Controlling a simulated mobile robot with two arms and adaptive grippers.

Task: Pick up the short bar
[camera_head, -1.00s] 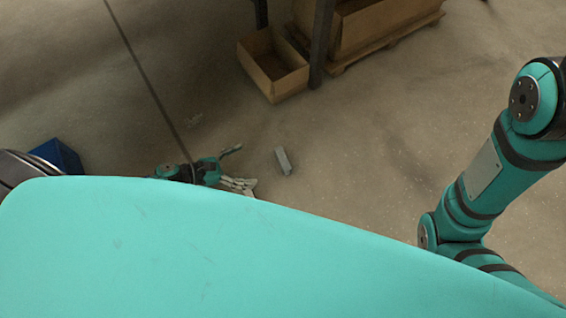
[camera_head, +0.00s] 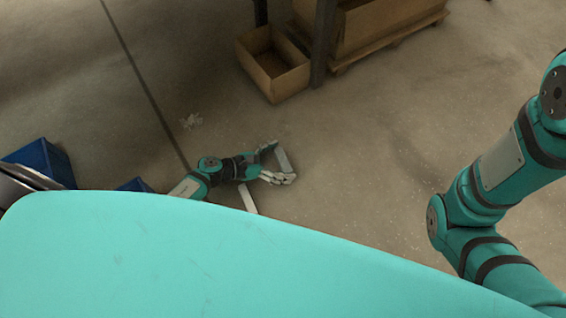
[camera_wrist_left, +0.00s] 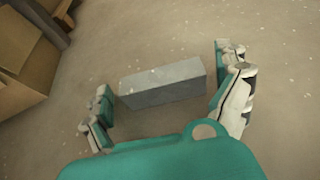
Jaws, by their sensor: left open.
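The short bar is a grey block (camera_wrist_left: 162,83) lying on the floor. In the left wrist view it lies across the space just ahead of and partly between the fingers of my left gripper (camera_wrist_left: 167,100). The fingers stand open, one near each end of the bar, and nothing is held. In the head view the bar (camera_head: 283,161) shows just beyond my left gripper (camera_head: 273,163), partly hidden by its fingers. My right arm shows at the right of the head view, but its gripper is out of view.
A cardboard box (camera_head: 288,84) stands on the floor beside a dark post (camera_head: 320,50), with a larger box on a pallet (camera_head: 390,40) behind. Blue bins (camera_head: 42,160) are at the left. Another pale bar (camera_head: 248,198) lies near my left wrist. The floor to the right is clear.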

